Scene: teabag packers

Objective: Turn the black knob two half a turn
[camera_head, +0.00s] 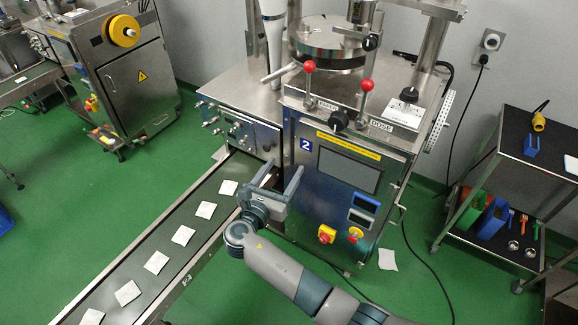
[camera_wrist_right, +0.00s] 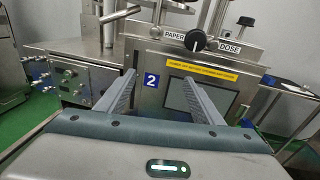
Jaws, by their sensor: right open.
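A black knob (camera_head: 338,120) with a white pointer line sits between the PAPER and DOSE labels on the sloped panel of the machine (camera_head: 292,100) marked with a blue 2. The knob also shows in the right wrist view (camera_wrist_right: 195,41), above and beyond the fingers. A second black knob (camera_head: 409,94) sits on a white plate farther right. My right gripper (camera_head: 281,172) is open and empty. It is in front of the machine, lower than the panel and left of the knob, apart from it. In the right wrist view its two fingers (camera_wrist_right: 161,80) point toward the machine front. My left gripper is not in view.
Two red-tipped levers (camera_head: 309,67) stand beside the knob. A conveyor (camera_head: 150,240) with several teabags runs left. A black-shelved cart (camera_head: 500,230) stands right.

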